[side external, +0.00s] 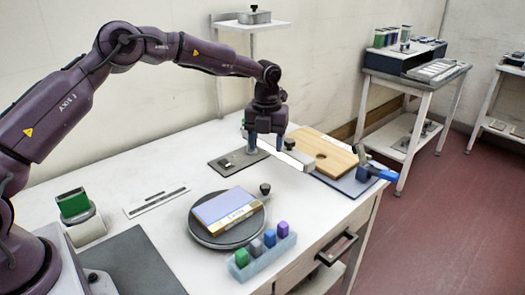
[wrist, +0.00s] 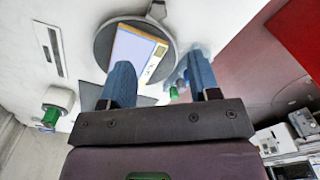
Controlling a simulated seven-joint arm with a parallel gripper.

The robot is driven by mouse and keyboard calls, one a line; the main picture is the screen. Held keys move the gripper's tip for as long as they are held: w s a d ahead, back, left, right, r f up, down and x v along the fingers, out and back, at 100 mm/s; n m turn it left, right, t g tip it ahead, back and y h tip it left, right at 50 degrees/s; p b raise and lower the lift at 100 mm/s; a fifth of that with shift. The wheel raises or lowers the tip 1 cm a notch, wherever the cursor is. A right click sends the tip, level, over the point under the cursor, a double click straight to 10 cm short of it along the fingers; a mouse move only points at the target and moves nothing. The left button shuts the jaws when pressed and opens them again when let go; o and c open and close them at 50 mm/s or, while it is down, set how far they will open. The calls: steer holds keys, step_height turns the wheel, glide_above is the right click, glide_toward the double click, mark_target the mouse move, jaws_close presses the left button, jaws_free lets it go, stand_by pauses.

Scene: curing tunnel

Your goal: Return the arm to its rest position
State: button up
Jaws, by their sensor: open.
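My gripper (side external: 267,148) hangs above the far part of the white worktable (side external: 150,240), fingers pointing down, in the side view. In the wrist view its two blue fingers (wrist: 160,72) are spread apart, with nothing held between them. A dark grey plate (side external: 226,163) lies beneath and to the left of it. A pale bar-shaped block (side external: 297,161) is just to its right; I cannot tell whether a fingertip touches it.
A round dark turntable (side external: 205,236) carries a purple-topped box (side external: 228,205). A pale blue rack (side external: 262,262) holds several coloured blocks. A wooden board (side external: 335,160) and a blue clamp (side external: 375,174) lie right. A raised shelf (side external: 250,26) stands behind my arm.

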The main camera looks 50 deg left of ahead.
steer(key=s+d+r+n+t, duration=0.1)
steer(key=s+r+n+t, duration=0.1)
steer(key=s+r+n, duration=0.4)
steer(key=s+d+r+n+t, duration=0.1)
steer(key=s+r+n, duration=0.5)
steer(key=s+n, duration=0.7)
steer(key=s+d+r+n+t, duration=0.1)
steer(key=s+r+n+t, duration=0.1)
steer(key=s+r+n, duration=0.4)
steer(key=shift+s+d+r+n+t, duration=0.35)
steer(key=shift+s+n, duration=1.65)
steer(key=shift+s, duration=2.7)
